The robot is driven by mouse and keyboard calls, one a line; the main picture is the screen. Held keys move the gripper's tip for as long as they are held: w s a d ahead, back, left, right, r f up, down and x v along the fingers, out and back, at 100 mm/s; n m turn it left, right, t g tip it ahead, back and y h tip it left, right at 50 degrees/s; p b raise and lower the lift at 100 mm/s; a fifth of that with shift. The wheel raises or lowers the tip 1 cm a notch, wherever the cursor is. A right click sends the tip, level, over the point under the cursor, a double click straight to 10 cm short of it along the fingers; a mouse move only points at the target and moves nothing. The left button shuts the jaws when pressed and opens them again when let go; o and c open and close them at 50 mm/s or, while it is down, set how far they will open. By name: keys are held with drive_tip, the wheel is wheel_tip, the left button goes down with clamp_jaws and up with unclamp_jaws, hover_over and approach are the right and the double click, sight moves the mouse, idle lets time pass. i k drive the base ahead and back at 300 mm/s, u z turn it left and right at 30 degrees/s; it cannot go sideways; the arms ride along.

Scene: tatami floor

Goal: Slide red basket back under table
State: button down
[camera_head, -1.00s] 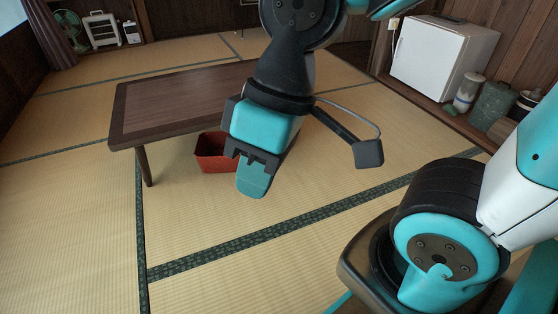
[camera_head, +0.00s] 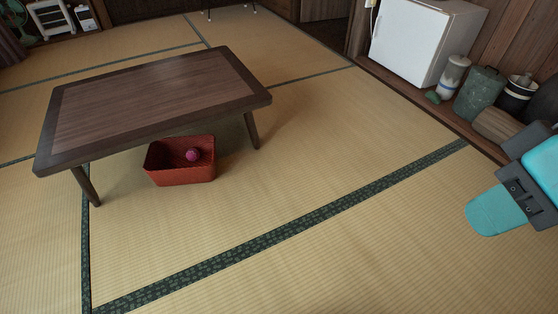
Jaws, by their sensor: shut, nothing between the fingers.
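The red basket (camera_head: 181,174) sits on the tatami at the near long side of the low wooden table (camera_head: 150,90). Its near part stands out in front of the table edge, between two table legs, and its far part is beneath the tabletop. A small dark pink ball (camera_head: 193,155) lies in the basket. My gripper (camera_head: 494,211) is at the right edge of the view, far from the basket. It is shut and holds nothing.
Open tatami (camera_head: 300,190) lies in front and to the right of the table. A white fridge (camera_head: 420,40), a green pot (camera_head: 480,93) and other jars line the right wall. A white heater (camera_head: 48,18) stands at the back left.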

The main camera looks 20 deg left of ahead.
sight(166, 163)
drive_tip(key=z, duration=0.2)
drive_tip(key=i, duration=1.5)
drive_tip(key=u, duration=2.25)
